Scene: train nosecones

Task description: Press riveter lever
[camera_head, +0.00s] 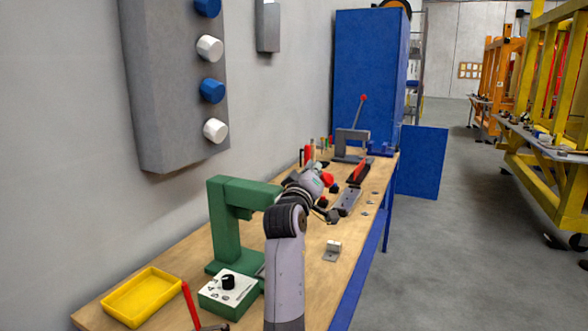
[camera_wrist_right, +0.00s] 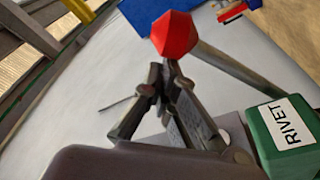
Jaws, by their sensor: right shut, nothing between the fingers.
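The green riveter (camera_head: 232,222) stands on the workbench in the head view. In the right wrist view its green block labelled RIVET (camera_wrist_right: 285,138) is at the lower right. A grey lever rod (camera_wrist_right: 238,68) with a faceted red knob (camera_wrist_right: 173,36) crosses the upper part of that view. My right gripper (camera_wrist_right: 164,72) is shut and empty, with its fingertips right by the knob; I cannot tell whether they touch. In the head view my right arm hides much of the lever. My left gripper is not in view.
A grey press (camera_head: 350,146) with a red-knobbed lever stands farther back. The wall is at left; open floor lies at right.

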